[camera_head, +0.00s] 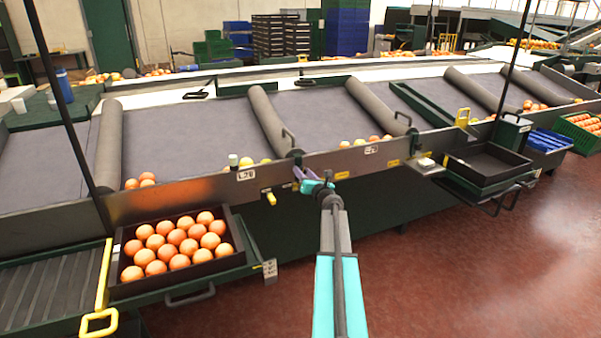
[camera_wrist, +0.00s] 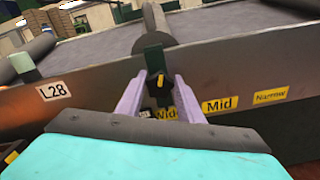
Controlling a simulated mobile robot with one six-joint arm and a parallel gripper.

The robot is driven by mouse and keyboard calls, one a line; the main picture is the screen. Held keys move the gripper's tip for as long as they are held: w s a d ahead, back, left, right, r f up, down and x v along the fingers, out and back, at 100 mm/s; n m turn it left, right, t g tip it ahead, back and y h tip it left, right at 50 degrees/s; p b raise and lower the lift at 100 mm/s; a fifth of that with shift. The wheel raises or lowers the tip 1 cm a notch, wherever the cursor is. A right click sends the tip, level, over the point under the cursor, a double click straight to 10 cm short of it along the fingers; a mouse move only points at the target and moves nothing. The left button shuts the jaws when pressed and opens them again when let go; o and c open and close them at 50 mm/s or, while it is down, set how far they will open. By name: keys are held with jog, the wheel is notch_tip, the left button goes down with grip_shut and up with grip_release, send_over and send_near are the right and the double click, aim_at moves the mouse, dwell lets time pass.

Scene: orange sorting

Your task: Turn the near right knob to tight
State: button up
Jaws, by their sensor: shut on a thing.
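My gripper (camera_head: 306,180) is at the front rail of the sorting table, below the end of the middle roller. In the wrist view its two purple fingers (camera_wrist: 159,77) are shut on a small dark knob (camera_wrist: 158,91) with a yellow pointer. The pointer looks close to upright. The knob is mounted by a dark green bracket (camera_wrist: 153,55). Yellow labels to its right read "Mid" (camera_wrist: 219,105) and "Narrow" (camera_wrist: 270,96). A partly covered label reading "Wide" (camera_wrist: 166,114) is beside the right finger. In the head view the knob is hidden by my gripper.
A crate of oranges (camera_head: 119,284) stands at the front left. An empty dark tray (camera_head: 487,163) juts out at the right. Several oranges lie along the rail. A white label "L28" (camera_wrist: 53,91) is left of my gripper. The red floor at the front right is clear.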

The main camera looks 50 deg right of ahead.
jog(key=m+p, duration=0.1)
jog(key=m, duration=0.1)
jog(key=m+p, duration=0.1)
jog(key=shift+w+r+m, duration=0.15)
jog(key=shift+r+m, duration=0.05)
jog(key=shift+m, duration=0.2)
jog(key=m+p, duration=0.2)
jog(key=m, duration=0.1)
jog(key=shift+m, duration=0.3)
jog(key=shift+f+m+p, duration=0.2)
jog(key=shift+m+p, duration=0.95)
jog(key=shift+m, duration=0.5)
jog(key=shift+f+m+p, duration=0.15)
jog(key=shift+m+p, duration=1)
jog(key=shift+m, duration=0.5)
jog(key=o, duration=1.1)
jog(key=shift+f, duration=0.1)
jog(key=shift+c, duration=0.2)
jog(key=shift+d, duration=0.1)
